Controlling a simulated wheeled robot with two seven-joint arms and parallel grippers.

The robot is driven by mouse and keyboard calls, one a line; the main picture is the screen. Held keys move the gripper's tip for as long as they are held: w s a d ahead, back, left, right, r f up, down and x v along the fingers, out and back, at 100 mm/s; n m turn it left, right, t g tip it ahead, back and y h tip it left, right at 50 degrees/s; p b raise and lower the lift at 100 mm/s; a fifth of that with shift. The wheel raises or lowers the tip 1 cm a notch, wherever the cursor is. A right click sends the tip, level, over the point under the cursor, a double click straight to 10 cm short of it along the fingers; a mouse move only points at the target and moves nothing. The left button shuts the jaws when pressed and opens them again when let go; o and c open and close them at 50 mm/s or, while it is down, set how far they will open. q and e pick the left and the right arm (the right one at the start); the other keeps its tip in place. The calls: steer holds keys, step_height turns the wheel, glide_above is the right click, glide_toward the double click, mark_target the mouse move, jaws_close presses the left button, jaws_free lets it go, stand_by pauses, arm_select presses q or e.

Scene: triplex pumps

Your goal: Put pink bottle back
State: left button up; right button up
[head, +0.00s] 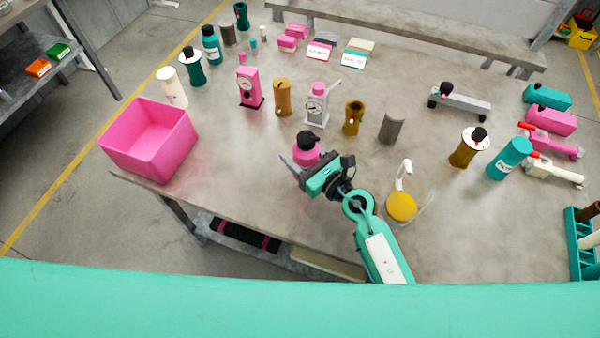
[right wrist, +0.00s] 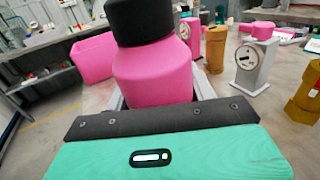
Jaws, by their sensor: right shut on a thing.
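The pink bottle (head: 306,152) with a black cap is near the middle front of the table in the head view. In the right wrist view the pink bottle (right wrist: 155,75) stands upright, close in front of the camera, its lower part between the fingers. My right gripper (head: 298,166) is shut on the pink bottle; the fingers are partly hidden by the gripper body and the bottle. I cannot tell whether the bottle's base touches the table. My left gripper is not in view.
A pink bin (head: 150,140) stands at the table's left front edge. A pink gauge stand (head: 248,88), a brown cylinder (head: 282,97) and a grey gauge stand (head: 317,106) stand behind the bottle. The tabletop left of the bottle is clear.

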step_height(320, 180, down, 7)
steer(key=b, duration=0.3)
steer(key=shift+f, duration=0.15)
steer(key=shift+f, duration=0.1)
steer(key=o, duration=0.8)
steer(key=shift+f, duration=0.1)
steer(key=shift+c, duration=0.2)
steer(key=o, duration=0.4)
steer(key=shift+o, duration=0.2)
